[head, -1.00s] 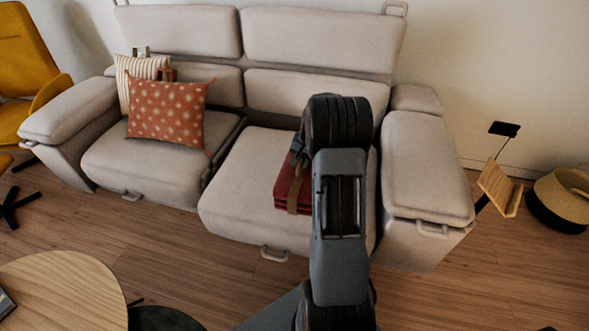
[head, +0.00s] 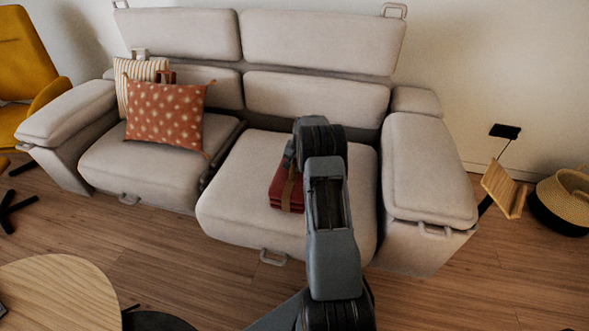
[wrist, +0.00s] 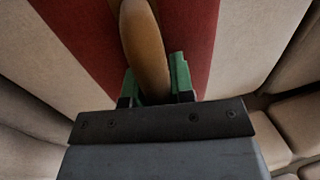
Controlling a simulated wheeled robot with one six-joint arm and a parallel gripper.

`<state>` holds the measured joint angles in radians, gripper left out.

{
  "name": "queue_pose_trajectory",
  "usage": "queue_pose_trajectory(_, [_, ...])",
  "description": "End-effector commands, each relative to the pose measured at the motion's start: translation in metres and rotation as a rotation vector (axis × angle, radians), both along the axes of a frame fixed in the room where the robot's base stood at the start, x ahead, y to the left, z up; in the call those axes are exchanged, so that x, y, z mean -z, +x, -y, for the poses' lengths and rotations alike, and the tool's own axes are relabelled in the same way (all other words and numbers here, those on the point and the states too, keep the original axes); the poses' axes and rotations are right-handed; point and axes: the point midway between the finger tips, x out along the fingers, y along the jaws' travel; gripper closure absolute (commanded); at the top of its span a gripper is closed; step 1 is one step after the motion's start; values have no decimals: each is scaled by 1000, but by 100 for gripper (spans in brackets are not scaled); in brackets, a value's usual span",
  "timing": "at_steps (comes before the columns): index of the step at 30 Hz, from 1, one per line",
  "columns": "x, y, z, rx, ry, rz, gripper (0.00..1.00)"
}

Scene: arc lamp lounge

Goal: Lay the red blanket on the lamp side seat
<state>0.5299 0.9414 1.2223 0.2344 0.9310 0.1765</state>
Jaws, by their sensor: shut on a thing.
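The folded red blanket (head: 279,187) has a brown strap around it and shows over the right seat (head: 235,200) of the beige sofa. In the wrist view the red blanket (wrist: 193,40) fills the middle, with a tan strap handle (wrist: 146,45) across it. My gripper (wrist: 158,85) has green fingertips on either side of the handle and is shut on it. In the head view my gripper is mostly hidden behind my arm. The blanket is at or just above the seat; I cannot tell if it touches. No lamp is clearly visible.
The left seat (head: 140,178) holds an orange dotted cushion (head: 165,115) and a striped one (head: 122,80). The right armrest (head: 425,165) stands beside the right seat. A round wooden table (head: 60,290) is at front left; a wooden stand (head: 503,188) and woven basket (head: 565,195) are at right.

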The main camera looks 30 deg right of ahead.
Motion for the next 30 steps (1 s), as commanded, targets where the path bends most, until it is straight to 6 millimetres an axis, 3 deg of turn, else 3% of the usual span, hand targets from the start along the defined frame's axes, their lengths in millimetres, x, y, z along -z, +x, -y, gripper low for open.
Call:
queue_pose_trajectory(3, [13,1,0,0,-1,2,100])
queue_pose_trajectory(16, [17,1,1,1,-2,4,100])
queue_pose_trajectory(17, [18,0,0,0,-1,1,76])
queue_pose_trajectory(18, [18,0,0,0,-1,1,72])
queue_pose_trajectory(24, [18,0,0,0,0,0,53])
queue_pose_trajectory(30, [18,-1,0,1,-1,-1,52])
